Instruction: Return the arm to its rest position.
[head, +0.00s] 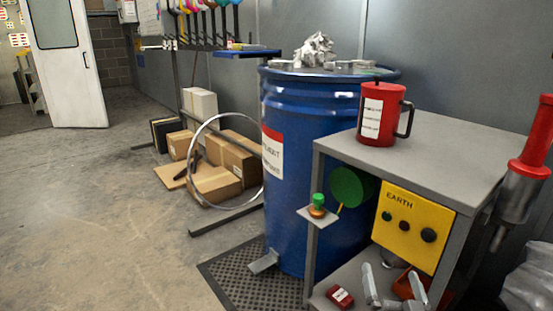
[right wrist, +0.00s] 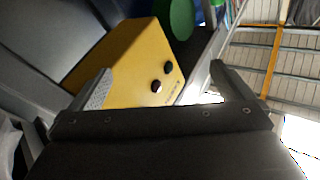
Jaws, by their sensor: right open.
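My right gripper (head: 393,284) is at the bottom right of the head view, in front of the grey cabinet's lower opening. Its two grey fingers stand apart with nothing between them. In the right wrist view the open fingers (right wrist: 160,82) frame the yellow EARTH box (right wrist: 135,60), which lies beyond them and is not gripped. In the head view this yellow box (head: 413,227) hangs on the cabinet front, above my gripper. My left gripper does not show.
The grey cabinet (head: 450,150) carries a red labelled mug (head: 382,115). A blue drum (head: 300,120) stands left of it. A small red labelled object (head: 340,297) lies low beside my gripper. Cardboard boxes (head: 215,185) and a hoop stand farther back. The floor (head: 90,220) at left is clear.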

